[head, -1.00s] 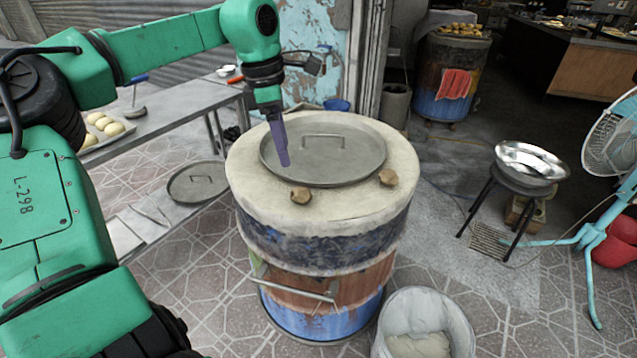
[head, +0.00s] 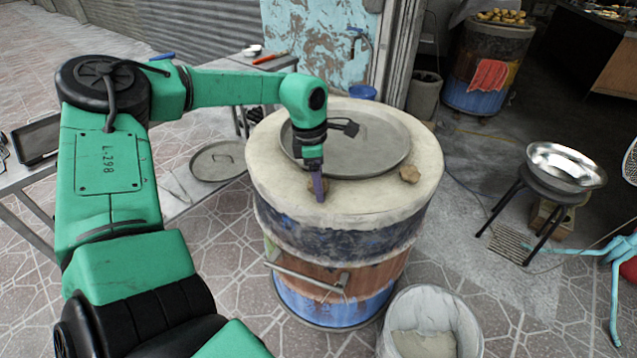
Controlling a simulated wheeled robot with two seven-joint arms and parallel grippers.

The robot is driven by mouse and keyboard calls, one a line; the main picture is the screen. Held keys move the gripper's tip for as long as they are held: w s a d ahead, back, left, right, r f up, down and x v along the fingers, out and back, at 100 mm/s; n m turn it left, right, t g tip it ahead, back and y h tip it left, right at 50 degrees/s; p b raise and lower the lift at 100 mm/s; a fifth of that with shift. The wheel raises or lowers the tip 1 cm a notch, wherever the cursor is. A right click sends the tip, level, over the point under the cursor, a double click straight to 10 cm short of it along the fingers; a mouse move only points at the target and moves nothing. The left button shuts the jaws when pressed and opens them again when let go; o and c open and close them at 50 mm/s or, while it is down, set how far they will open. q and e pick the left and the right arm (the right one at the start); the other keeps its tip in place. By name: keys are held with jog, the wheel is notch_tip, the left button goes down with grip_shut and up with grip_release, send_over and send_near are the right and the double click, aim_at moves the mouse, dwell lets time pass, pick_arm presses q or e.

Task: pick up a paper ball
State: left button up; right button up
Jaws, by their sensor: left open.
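Two small brown crumpled paper balls lie on the pale rim of the barrel oven (head: 270,165), in front of the round metal lid. The right paper ball (head: 409,174) is in full view. The left paper ball (head: 311,187) is mostly hidden behind the fingers of my left gripper (head: 319,195). That gripper points down at the left ball, open. I cannot tell whether its fingers touch the ball. My right gripper is not in view.
The metal lid (head: 375,152) covers the middle of the oven top. A whitish bin (head: 458,325) stands at the front right. A metal bowl on a stand (head: 566,167) is farther right.

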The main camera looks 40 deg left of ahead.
pick_arm(q)
jog(key=c, duration=1.1)
jog(key=shift+c, duration=0.2)
jog(key=shift+r, duration=0.1)
